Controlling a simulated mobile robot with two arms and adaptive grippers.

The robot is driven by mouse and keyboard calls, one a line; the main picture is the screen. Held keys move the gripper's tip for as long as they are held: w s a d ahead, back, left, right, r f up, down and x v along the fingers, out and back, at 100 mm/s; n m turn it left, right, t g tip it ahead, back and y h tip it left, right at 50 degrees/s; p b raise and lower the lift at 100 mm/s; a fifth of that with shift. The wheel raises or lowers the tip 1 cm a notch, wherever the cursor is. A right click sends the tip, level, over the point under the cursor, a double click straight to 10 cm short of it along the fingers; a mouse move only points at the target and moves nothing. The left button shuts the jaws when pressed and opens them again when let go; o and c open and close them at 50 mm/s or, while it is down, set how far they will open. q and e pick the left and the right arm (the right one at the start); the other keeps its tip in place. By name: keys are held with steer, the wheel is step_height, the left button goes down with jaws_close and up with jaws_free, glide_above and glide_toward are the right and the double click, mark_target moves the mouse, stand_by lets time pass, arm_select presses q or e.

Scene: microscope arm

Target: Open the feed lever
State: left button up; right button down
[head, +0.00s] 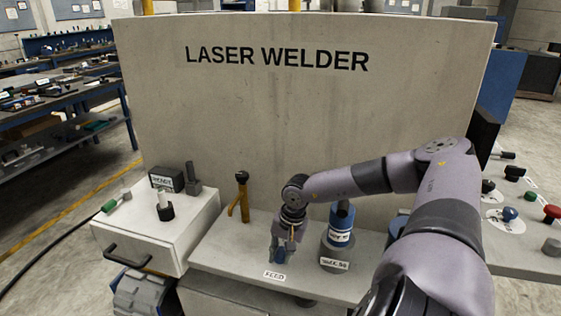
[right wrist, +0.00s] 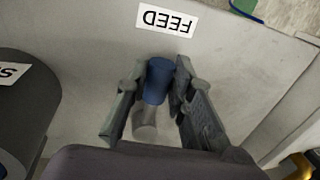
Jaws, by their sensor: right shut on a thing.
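The feed lever (right wrist: 158,82) has a blue grip on a grey stem and shows between the fingers in the right wrist view. The FEED label (head: 274,275) lies on the light grey ledge just in front of it, and also shows in the right wrist view (right wrist: 167,20). My right gripper (head: 283,250) points down over the ledge and is shut on the feed lever. In the right wrist view its two fingers (right wrist: 153,92) stand on either side of the blue grip. The gripper hides most of the lever in the head view. My left gripper is not in view.
A blue-topped cylinder (head: 341,225) on a dark grey base stands close right of my right gripper. A yellow lever (head: 241,197) stands to the left. A white drawer unit (head: 160,235) is further left. The LASER WELDER panel (head: 250,120) rises behind. Knobs (head: 510,213) are at far right.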

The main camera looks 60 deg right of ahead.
steer(key=c, duration=1.4)
jaws_free()
steer(key=shift+s+d, duration=0.1)
step_height(320, 180, up, 12)
steer(key=s, duration=0.2)
steer(key=shift+d, duration=0.35)
steer(key=shift+f, duration=0.15)
